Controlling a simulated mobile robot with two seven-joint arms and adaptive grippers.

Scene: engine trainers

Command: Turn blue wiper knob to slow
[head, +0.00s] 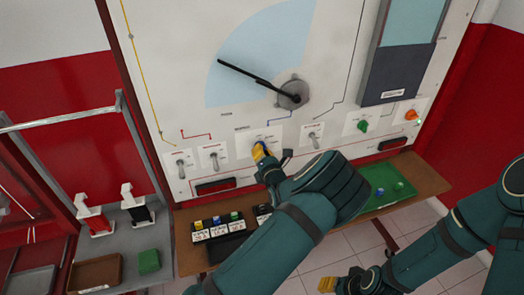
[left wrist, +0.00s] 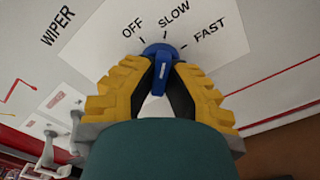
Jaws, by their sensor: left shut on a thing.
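The blue wiper knob (left wrist: 160,50) is on a white label plate marked WIPER, with OFF, SLOW and FAST around it. My left gripper (left wrist: 162,82) has its yellow fingers on either side of the knob's grip and is shut on it. The grip's white line runs roughly in line with the SLOW mark. In the head view, my left gripper (head: 261,151) reaches the plate and hides most of the knob. My right gripper (head: 328,284) is low at the bottom edge, away from the panel; its fingers are too small to judge.
Silver toggle switches (head: 214,160) flank the wiper plate. A green knob (head: 363,126) and an orange knob (head: 411,115) sit to the right.

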